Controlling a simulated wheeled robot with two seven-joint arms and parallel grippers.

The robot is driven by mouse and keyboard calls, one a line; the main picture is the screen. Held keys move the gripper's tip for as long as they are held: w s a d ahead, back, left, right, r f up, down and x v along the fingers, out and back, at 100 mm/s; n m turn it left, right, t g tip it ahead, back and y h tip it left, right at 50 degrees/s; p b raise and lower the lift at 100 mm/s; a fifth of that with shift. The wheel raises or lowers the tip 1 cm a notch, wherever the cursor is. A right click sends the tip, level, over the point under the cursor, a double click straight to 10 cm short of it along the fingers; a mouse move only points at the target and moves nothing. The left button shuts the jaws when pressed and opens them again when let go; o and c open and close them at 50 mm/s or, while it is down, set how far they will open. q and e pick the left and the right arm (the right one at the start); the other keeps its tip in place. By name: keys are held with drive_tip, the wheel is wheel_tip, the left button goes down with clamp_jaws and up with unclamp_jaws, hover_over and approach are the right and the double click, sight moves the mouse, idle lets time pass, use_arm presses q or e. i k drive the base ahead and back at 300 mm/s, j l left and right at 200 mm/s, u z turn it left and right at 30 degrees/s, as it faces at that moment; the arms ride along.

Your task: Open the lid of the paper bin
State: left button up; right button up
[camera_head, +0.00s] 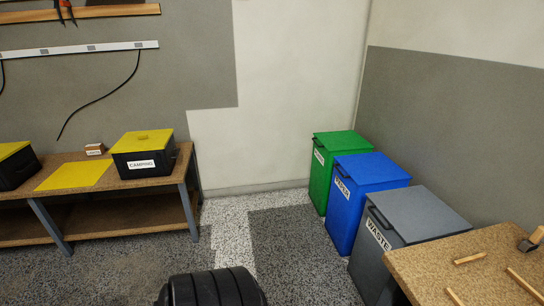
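The paper bin (345,218) is the blue bin in the middle of a row of bins at the right of the head view. A white label reading PAPER is on its upper front. Its flat blue lid (372,168) lies shut on top. A dark handle (342,172) sits at the lid's front edge. Neither of my grippers is in view.
A green bin (319,180) stands behind the paper bin and a grey WASTE bin (420,215) in front of it. A wooden table (480,262) with loose sticks is at lower right. A bench (120,180) with boxes is at left. The floor (300,245) before the bins is clear.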

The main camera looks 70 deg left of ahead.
sight(372, 168)
drive_tip(key=u, duration=1.6)
drive_tip(key=i+j+z, duration=0.1)
drive_tip(key=i, duration=0.25)
drive_tip(key=i+j+z, duration=0.1)
drive_tip(key=i+j, duration=0.15)
drive_tip(key=i, duration=0.05)
